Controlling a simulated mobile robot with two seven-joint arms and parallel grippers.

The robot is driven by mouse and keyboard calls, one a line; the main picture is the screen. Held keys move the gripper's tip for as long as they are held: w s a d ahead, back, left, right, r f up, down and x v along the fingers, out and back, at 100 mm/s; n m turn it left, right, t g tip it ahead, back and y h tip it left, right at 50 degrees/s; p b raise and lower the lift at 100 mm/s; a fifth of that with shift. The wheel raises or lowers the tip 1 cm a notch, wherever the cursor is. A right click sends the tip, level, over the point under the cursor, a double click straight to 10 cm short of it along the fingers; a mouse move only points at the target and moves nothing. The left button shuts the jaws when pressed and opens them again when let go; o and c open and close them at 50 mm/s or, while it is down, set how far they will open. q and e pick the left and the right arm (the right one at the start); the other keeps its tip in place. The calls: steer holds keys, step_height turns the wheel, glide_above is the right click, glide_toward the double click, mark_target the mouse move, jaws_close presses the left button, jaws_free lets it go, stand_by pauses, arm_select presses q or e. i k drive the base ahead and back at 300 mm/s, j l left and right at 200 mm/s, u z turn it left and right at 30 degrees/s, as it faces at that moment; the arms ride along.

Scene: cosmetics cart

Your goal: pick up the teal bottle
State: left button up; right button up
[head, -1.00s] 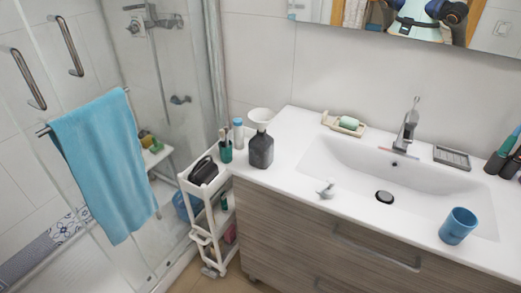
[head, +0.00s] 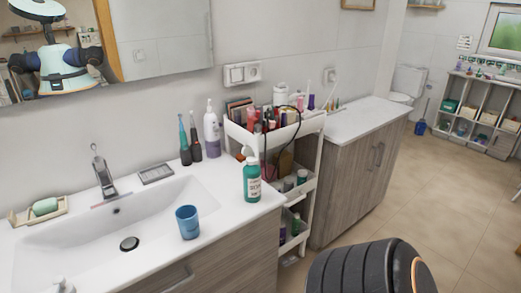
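The teal bottle (head: 252,182) stands upright near the right end of the white sink counter. Nothing touches the bottle. Neither of my grippers shows in the head view.
A blue cup (head: 187,222) stands by the basin's (head: 75,238) right side. A white pump bottle (head: 211,135) and two toothbrush-like items stand behind. A white cart (head: 309,135) full of cosmetics stands beyond the counter's end. Floor (head: 440,200) is open on the right.

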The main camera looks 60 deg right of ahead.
mark_target(252, 171)
steer(key=k+l+z, duration=0.1)
steer(key=z, duration=1.75)
